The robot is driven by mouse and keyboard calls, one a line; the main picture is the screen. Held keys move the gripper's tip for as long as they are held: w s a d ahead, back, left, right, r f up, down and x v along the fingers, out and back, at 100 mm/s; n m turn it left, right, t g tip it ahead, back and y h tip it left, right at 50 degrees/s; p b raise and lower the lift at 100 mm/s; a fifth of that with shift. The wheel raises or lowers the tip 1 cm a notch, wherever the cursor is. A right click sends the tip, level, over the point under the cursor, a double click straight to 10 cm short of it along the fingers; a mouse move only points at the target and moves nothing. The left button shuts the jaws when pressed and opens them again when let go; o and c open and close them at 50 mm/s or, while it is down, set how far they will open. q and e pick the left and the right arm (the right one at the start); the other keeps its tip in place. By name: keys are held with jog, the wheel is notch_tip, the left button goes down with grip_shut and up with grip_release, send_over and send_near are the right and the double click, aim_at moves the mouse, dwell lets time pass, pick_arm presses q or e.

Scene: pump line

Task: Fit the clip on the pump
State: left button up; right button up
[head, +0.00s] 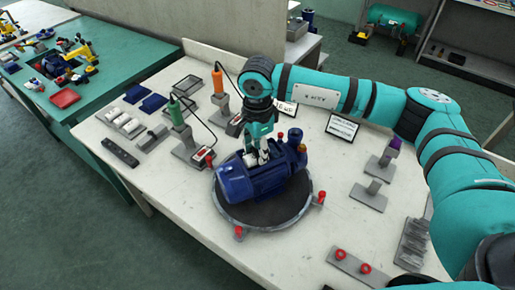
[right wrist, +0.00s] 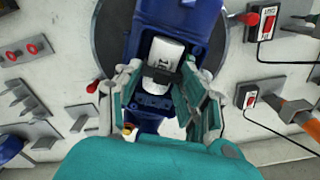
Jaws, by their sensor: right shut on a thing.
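The blue pump (head: 238,184) lies on a round dark turntable (head: 262,219) in the middle of the bench. In the right wrist view the blue pump (right wrist: 185,17) has a white block (right wrist: 166,50) in its recess. A small black piece, which looks like the clip (right wrist: 160,78), sits across the near end of this block. My right gripper (head: 257,154) is low over the pump, with its fingers on either side of the clip, and shut on it. It also shows in the right wrist view (right wrist: 162,80). Whether the clip is seated cannot be told. My left gripper is out of view.
Green (head: 176,111) and orange (head: 217,80) tools stand in holders behind the pump. White blocks (head: 122,123) lie at the left. Red-knobbed clamps (head: 321,199) ring the turntable. A grey rack (head: 412,245) and a plate with red rings (head: 352,263) lie at the front right.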

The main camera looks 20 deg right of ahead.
jog(key=shift+f+b, duration=0.25)
jog(key=shift+b, duration=0.05)
jog(key=o, duration=0.8)
jog(key=shift+r, duration=0.15)
jog(key=shift+r+p, duration=1.45)
jog(key=shift+r, duration=1.45)
jog(key=shift+r, duration=0.1)
notch_tip(320, 180, up, 12)
jog(key=shift+f, duration=0.1)
